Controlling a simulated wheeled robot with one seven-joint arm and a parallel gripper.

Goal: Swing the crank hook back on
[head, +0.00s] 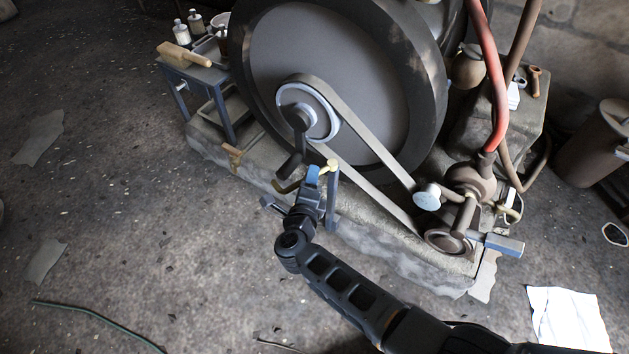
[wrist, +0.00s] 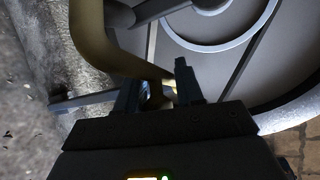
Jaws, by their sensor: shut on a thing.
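The crank hook (wrist: 90,40) is a curved brass-coloured bar. In the wrist view it comes down from the upper left and bends right into the fingers of my gripper (wrist: 158,92). In the head view part of the hook (head: 285,187) shows just below the dark crank handle (head: 292,165), and my gripper (head: 322,178) is shut on its pale yellow end (head: 331,166). The crank handle sticks out from the hub of the pulley (head: 308,108). The hook overlaps the handle in view; I cannot tell whether it touches it or goes around it.
The large flywheel (head: 424,60) stands behind the pulley. A belt (head: 365,130) runs down right to a small lower pulley (head: 448,240). A side table (head: 190,75) with bottles and a mallet stands at left. The concrete plinth (head: 400,240) lies below; open floor is at left.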

